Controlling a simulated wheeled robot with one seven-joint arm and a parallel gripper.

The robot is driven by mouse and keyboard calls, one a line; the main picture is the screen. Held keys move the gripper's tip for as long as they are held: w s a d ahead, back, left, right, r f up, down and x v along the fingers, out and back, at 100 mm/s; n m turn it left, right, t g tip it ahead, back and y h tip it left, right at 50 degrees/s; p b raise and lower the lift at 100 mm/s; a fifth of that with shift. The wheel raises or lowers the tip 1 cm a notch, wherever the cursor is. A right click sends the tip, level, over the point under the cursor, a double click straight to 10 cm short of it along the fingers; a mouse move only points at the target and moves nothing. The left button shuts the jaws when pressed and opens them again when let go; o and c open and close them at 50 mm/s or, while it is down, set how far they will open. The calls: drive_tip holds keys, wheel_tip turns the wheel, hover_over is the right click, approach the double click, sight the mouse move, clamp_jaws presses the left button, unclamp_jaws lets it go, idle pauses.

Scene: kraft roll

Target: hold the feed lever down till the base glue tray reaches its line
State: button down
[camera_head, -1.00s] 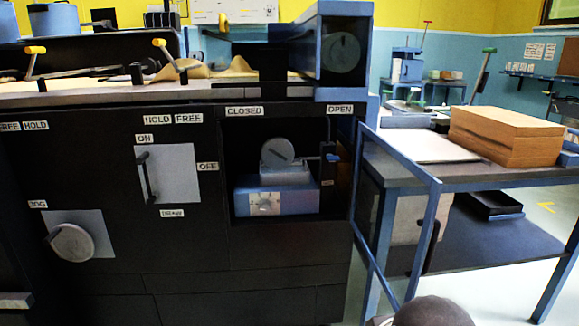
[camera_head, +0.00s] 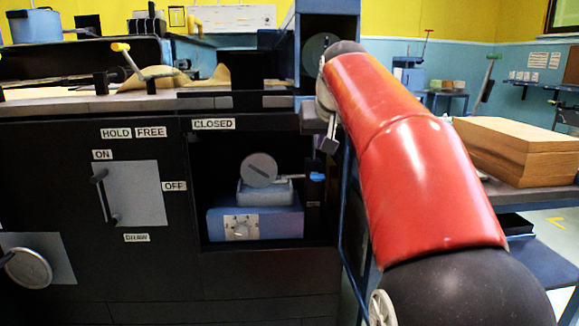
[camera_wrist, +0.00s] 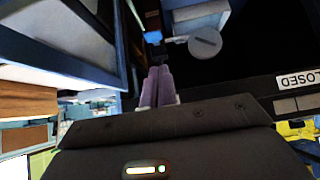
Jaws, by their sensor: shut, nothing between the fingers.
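A small lever with a blue tip (camera_head: 316,177) sits at the right side of the open compartment, beside a blue unit (camera_head: 255,223) with a pale dial plate and a round grey cap (camera_head: 258,170). I take it for the feed lever; its label is too small to read. My gripper (camera_wrist: 160,70) is shut and empty in the wrist view, its fingers pointing towards the blue tip (camera_wrist: 153,37) with a gap seeming to remain. In the head view my red arm reaches to the compartment's upper right. I cannot make out the glue tray's level or line.
The compartment's hinged glazed door (camera_wrist: 75,40) stands open close beside my gripper. The CLOSED label (camera_head: 213,124) is above the opening. A side table with a brown stack (camera_head: 525,150) is at the right. A handle plate (camera_head: 133,194) is on the black panel to the left.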

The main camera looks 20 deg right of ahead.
drive_tip(key=shift+w+d+r, duration=0.3)
drive_tip(key=shift+w, duration=0.3)
drive_tip(key=shift+w+d+r, duration=0.25)
drive_tip(key=shift+w, duration=0.35)
drive_tip(key=shift+f, duration=0.1)
drive_tip(key=b, duration=0.1)
hover_over(314, 175)
drive_tip(key=s, duration=0.2)
wheel_tip(314, 175, down, 7)
drive_tip(key=shift+s+a+f+b, duration=0.2)
drive_tip(key=shift+f+b, duration=0.1)
drive_tip(key=shift+f, duration=0.7)
drive_tip(key=shift+s+a+f+b, duration=0.15)
drive_tip(key=shift+f+b, duration=0.15)
drive_tip(key=shift+f, duration=0.65)
drive_tip(key=shift+w, duration=0.1)
